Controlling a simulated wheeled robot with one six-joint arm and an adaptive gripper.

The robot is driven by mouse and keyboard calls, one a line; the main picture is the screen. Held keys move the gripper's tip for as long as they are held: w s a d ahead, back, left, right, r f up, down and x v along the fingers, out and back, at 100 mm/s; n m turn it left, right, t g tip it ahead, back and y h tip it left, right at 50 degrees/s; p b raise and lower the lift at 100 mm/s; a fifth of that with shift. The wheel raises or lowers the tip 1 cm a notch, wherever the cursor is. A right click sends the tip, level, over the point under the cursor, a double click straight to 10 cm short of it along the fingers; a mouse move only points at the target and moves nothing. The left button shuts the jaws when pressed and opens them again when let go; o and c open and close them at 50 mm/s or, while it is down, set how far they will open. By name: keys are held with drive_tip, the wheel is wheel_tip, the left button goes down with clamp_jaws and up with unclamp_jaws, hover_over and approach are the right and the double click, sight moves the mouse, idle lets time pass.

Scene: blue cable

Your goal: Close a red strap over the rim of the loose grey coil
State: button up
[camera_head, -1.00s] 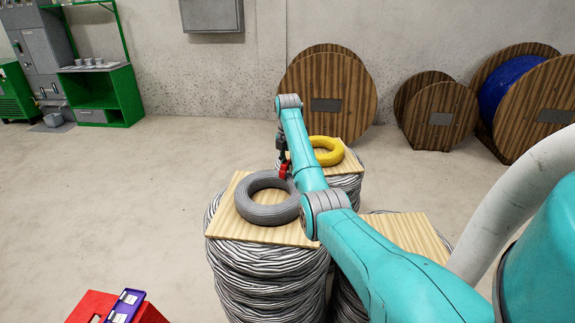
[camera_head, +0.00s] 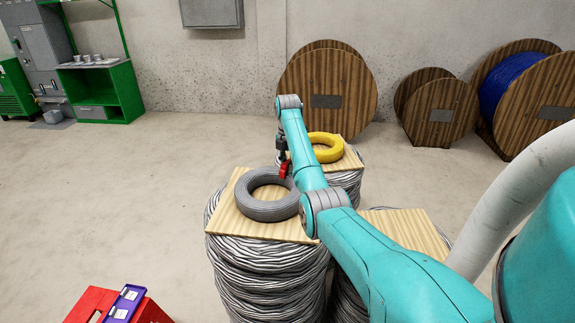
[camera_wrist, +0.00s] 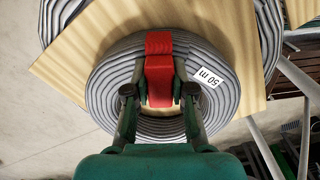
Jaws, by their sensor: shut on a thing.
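The loose grey coil (camera_head: 262,206) lies flat on a wooden board (camera_head: 227,222) on top of a tall wire stack. It fills the middle of the wrist view (camera_wrist: 110,85), with a white "50 m" label on its right side. A red strap (camera_wrist: 159,75) lies across the coil's far rim and runs down into the centre hole. My gripper (camera_wrist: 159,93) is shut on the red strap, one finger at each side. In the head view my gripper (camera_head: 285,165) is at the coil's far right rim with the red strap showing. The strap's underside is hidden.
A yellow coil (camera_head: 327,148) lies on another board behind. An empty board (camera_head: 412,235) is at the right. A red box (camera_head: 92,304) with a purple item (camera_head: 126,302) stands at lower left. Wooden reels (camera_head: 328,88) line the wall. The floor at left is clear.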

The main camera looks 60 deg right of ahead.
drive_tip(key=shift+f, duration=0.25)
drive_tip(key=shift+r, duration=1.15)
idle(0.5)
drive_tip(key=shift+f, duration=1.15)
idle(0.5)
drive_tip(key=shift+r, duration=0.65)
drive_tip(key=shift+f, duration=0.45)
idle(1.3)
drive_tip(key=o, duration=1)
